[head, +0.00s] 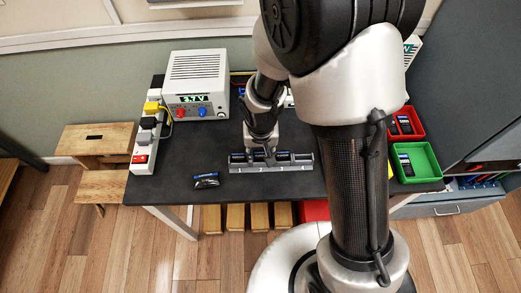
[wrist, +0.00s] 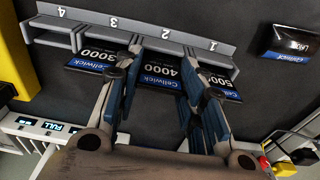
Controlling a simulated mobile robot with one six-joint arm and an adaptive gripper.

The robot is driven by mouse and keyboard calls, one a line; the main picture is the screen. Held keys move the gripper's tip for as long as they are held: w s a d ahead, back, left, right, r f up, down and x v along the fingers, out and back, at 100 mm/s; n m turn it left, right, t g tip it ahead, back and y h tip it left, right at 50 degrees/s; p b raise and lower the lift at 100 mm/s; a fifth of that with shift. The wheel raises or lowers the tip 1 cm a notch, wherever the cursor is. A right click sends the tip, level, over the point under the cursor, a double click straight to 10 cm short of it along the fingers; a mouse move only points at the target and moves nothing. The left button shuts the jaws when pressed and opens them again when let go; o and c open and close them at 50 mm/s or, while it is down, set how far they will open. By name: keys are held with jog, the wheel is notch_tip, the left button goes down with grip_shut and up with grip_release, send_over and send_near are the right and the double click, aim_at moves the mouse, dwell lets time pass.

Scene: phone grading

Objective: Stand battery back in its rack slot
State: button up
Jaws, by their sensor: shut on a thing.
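The grey battery rack (head: 290,164) lies near the front of the dark bench; in the wrist view its wall (wrist: 140,27) carries the numbers 4, 3, 2, 1. My gripper (head: 266,157) is down at the rack. In the wrist view my gripper (wrist: 165,85) is shut on the black and blue battery marked 4000 (wrist: 168,72), at the slot numbered 2. How deep it sits cannot be told. Batteries marked 3000 (wrist: 92,62) and 5000 (wrist: 222,86) are on either side, at slots 3 and 1. Slot 4 (wrist: 50,38) looks empty.
A loose battery (head: 207,180) lies on the bench left of the rack; it also shows in the wrist view (wrist: 286,42). A white power supply (head: 196,82) and power strip (head: 146,150) stand left. Red (head: 418,123) and green (head: 433,163) bins stand right.

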jog(key=shift+f+b, duration=0.25)
jog(key=shift+b, duration=0.05)
jog(key=o, duration=1.2)
jog(key=r, duration=0.4)
jog(key=s+r, duration=0.1)
jog(key=r, duration=0.7)
jog(key=shift+s, duration=0.25)
